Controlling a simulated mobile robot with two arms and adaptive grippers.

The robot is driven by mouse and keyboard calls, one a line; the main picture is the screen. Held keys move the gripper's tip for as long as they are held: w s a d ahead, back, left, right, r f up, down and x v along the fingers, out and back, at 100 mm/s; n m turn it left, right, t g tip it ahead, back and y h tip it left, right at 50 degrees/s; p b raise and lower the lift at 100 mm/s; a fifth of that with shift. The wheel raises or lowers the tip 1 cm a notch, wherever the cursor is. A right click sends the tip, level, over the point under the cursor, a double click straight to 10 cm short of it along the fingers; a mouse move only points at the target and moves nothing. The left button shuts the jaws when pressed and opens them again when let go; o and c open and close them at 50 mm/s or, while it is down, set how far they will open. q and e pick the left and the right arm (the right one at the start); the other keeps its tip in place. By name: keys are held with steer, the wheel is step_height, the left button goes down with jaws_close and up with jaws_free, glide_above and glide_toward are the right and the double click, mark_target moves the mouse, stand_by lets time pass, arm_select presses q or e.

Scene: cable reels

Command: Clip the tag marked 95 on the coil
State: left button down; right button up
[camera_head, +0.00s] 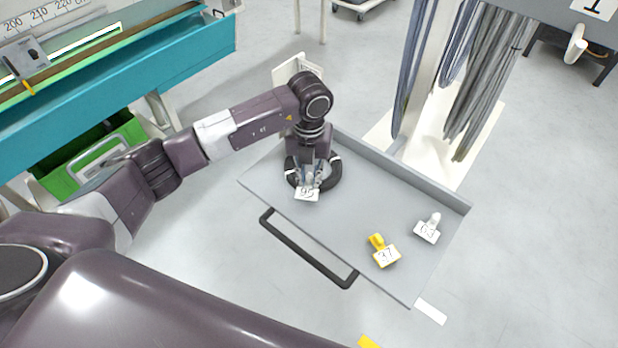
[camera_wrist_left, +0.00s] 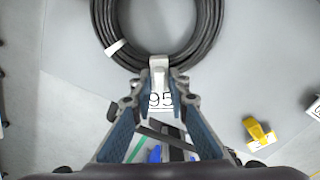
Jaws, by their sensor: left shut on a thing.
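The white tag marked 95 (camera_head: 307,193) is in my left gripper (camera_head: 309,181), which is shut on it at the near edge of the black coil (camera_head: 331,176). The coil lies flat on the grey tray (camera_head: 345,215). In the left wrist view the tag (camera_wrist_left: 160,100) sits between the fingers of the left gripper (camera_wrist_left: 159,85), and its clip end reaches the coil's rim (camera_wrist_left: 125,45). I cannot tell whether the clip grips the cable. My right gripper is not in view.
A yellow tag marked 37 (camera_head: 385,256) and a white tag marked 63 (camera_head: 428,230) lie on the tray's right part. The tray has a black handle (camera_head: 305,250). Grey cables (camera_head: 490,85) hang behind it. A teal bench (camera_head: 150,75) stands at the left.

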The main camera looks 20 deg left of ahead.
arm_select(q)
steer(key=shift+f+b, duration=0.3)
steer(key=shift+f, duration=0.05)
stand_by(0.4)
steer(key=shift+s+f, duration=0.4)
steer(key=c, duration=1.8)
jaws_free()
steer(key=shift+w+f, duration=0.15)
steer(key=shift+w, duration=0.05)
steer(key=o, duration=0.7)
steer(key=shift+c, duration=0.2)
steer(key=shift+w+r, duration=0.1)
steer(key=shift+r, duration=0.1)
steer(key=shift+r, duration=0.15)
